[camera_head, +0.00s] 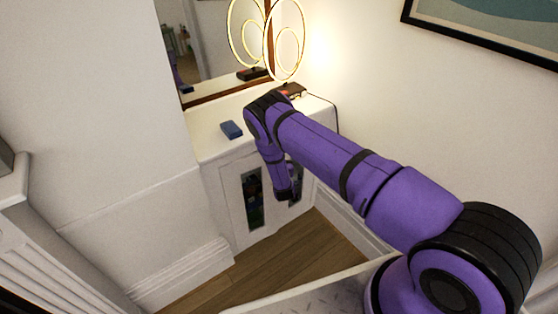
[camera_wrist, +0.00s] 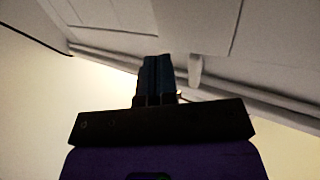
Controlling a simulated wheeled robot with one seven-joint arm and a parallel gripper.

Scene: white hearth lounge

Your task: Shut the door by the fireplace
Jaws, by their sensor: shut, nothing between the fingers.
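The white cabinet (camera_head: 222,190) stands in the corner. Its front has a dark glazed panel (camera_head: 252,197) on the left and another (camera_head: 295,178) on the right, partly hidden by my arm. I cannot tell from this angle how far either door stands open. My gripper (camera_head: 286,196) hangs down in front of the cabinet between the two panels. In the wrist view my gripper (camera_wrist: 157,65) has its dark fingers together with nothing between them. A pale knob-like handle (camera_wrist: 195,70) shows just right of the fingertips, by a white panelled surface (camera_wrist: 200,25). Whether the fingers touch that surface is unclear.
A blue box (camera_head: 231,130) and a small dark device (camera_head: 291,90) lie on the cabinet top, near a lit ring lamp (camera_head: 285,42) and a mirror (camera_head: 212,40). White moulding (camera_head: 15,190), perhaps the fireplace surround, is at left. Wooden floor (camera_head: 285,262) lies clear below.

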